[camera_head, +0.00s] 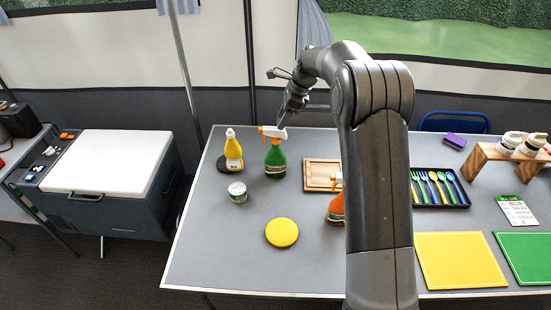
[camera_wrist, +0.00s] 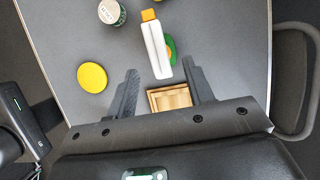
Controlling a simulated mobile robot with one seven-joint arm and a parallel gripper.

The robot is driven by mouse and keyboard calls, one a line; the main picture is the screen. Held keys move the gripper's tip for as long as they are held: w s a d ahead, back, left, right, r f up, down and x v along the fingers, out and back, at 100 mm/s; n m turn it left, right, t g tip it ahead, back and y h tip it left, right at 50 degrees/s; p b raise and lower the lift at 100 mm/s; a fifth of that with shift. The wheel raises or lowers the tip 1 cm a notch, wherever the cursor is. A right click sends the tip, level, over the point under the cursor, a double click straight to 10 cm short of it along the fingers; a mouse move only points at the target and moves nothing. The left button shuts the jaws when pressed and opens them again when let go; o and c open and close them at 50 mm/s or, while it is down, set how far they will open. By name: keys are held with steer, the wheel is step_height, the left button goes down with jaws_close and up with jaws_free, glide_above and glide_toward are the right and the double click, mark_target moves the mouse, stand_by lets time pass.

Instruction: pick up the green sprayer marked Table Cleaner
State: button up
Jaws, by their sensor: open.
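The green sprayer (camera_head: 275,160) stands upright on the grey table in the head view. It has a white and orange trigger head, and its label is too small to read. In the wrist view I see the sprayer (camera_wrist: 156,48) from above, its white head covering most of the green body. My gripper (camera_head: 284,118) is above the sprayer's head in the head view. In the wrist view my gripper (camera_wrist: 161,80) is open and empty, with the sprayer's head partly between and beyond the fingertips. I cannot tell the height gap between them.
A yellow bottle (camera_head: 233,152) stands left of the sprayer, with a can (camera_head: 237,192) in front. A wooden tray (camera_head: 318,174) lies to the right. An orange sprayer (camera_head: 336,208) is partly behind my arm. A yellow disc (camera_head: 282,232) lies nearer, with bare table around it.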

mark_target(275, 131)
steer(key=x, duration=0.6)
steer(key=shift+s+a+f, duration=0.1)
steer(key=shift+a+f, duration=0.05)
steer(key=shift+f, duration=0.1)
steer(key=shift+c, duration=0.2)
jaws_close()
steer(key=shift+r, duration=0.1)
